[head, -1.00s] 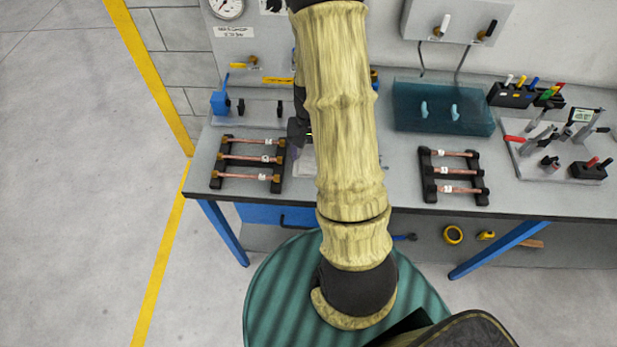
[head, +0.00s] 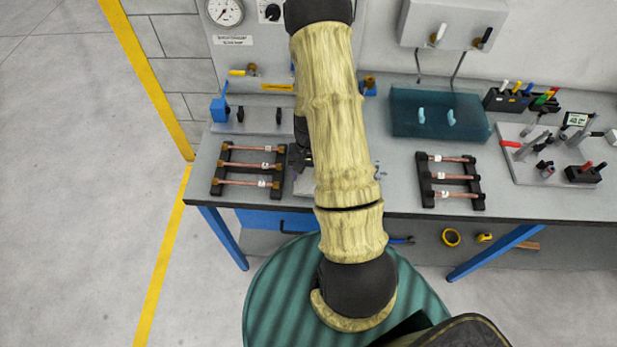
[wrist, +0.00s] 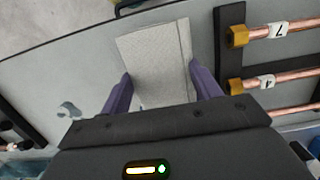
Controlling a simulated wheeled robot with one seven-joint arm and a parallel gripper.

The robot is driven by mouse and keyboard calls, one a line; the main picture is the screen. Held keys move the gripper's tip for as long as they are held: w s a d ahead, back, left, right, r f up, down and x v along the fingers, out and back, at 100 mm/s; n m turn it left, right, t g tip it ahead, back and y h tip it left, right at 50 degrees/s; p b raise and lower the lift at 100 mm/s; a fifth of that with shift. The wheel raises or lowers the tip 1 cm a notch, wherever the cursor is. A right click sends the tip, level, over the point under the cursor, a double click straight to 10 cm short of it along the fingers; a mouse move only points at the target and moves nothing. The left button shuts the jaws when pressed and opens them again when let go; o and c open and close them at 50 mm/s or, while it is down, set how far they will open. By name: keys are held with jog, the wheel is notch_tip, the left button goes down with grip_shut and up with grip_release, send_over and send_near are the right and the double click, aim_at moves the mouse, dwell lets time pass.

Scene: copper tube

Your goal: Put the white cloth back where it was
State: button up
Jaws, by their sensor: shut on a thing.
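The white cloth (wrist: 155,50) is a pale, folded rectangle in the wrist view, between the two purple fingers of my gripper (wrist: 162,75). My gripper is shut on it. The cloth's far end reaches close to the bench's front edge. I cannot tell whether the cloth touches the bench top or hangs just above it. In the head view only a small pale part of the cloth (head: 303,184) shows; my arm hides the rest. My gripper (head: 298,158) is mostly hidden there too, just right of the left tube rack.
The left rack (head: 222,170) with copper tubes stands close beside my gripper. Another rack (head: 428,180) stands to the right. A teal tray (head: 440,122) is at the back, and a tool board (head: 530,172) at the far right. Bare bench (head: 400,205) lies between the racks.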

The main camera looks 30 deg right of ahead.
aim_at(308, 177)
jog(key=shift+a+f, duration=0.2)
jog(key=shift+f, duration=1.15)
jog(key=shift+s, duration=0.1)
jog(key=shift+f, duration=0.1)
jog(key=o, duration=0.9)
jog(key=shift+o, duration=0.4)
jog(key=shift+d, duration=0.1)
notch_tip(308, 177, up, 12)
jog(key=w+b, duration=0.1)
jog(key=b, duration=0.2)
jog(key=shift+w+d, duration=0.35)
jog(key=shift+d, duration=0.1)
